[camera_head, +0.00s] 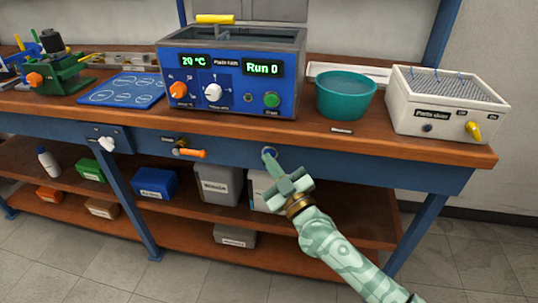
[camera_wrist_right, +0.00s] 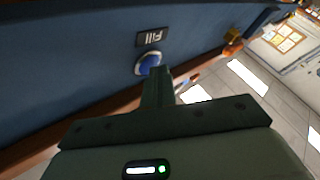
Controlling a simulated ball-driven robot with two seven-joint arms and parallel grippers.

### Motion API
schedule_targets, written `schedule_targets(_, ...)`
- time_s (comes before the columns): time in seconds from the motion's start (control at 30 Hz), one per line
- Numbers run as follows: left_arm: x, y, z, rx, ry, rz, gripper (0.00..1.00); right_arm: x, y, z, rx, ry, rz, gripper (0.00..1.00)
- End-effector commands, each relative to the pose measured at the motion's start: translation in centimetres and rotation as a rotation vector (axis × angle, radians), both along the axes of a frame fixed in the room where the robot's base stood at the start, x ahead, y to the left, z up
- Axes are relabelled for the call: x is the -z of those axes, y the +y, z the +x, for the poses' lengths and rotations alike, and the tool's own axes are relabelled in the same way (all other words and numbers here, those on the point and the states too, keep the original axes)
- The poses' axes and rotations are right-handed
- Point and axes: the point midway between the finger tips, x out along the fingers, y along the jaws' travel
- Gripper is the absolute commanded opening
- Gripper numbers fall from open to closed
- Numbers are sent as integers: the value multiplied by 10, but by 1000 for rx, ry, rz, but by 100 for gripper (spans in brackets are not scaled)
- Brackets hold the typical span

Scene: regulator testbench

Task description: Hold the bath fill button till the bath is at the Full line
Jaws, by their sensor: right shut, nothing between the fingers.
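The bath (camera_head: 231,72) is a blue box with an open grey basin on top, at the back middle of the bench. Its displays read 20 °C and Run 0. I cannot make out a Full line or the water level. The blue fill button (camera_wrist_right: 149,62), under a "Fill" label (camera_wrist_right: 153,37), is on the bench's blue front rail. My right gripper (camera_head: 271,160) is shut and empty, with its fingertips at the button. In the wrist view the right fingertips (camera_wrist_right: 158,73) overlap the button's edge. I cannot tell whether it is pressed in. My left gripper is out of view.
A teal bowl (camera_head: 345,95) and a white parts dryer (camera_head: 447,104) stand right of the bath. A blue mat (camera_head: 122,90) and a green fixture (camera_head: 57,70) are to its left. An orange-handled valve (camera_head: 190,153) sticks out from the rail.

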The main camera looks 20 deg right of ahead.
Motion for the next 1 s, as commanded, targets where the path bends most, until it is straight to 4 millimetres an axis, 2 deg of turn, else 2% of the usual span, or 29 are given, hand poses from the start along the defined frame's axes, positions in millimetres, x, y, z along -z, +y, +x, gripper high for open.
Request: schedule_targets(1.0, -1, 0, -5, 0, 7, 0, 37, 0, -1, 0, 1, 0, 0, 0)
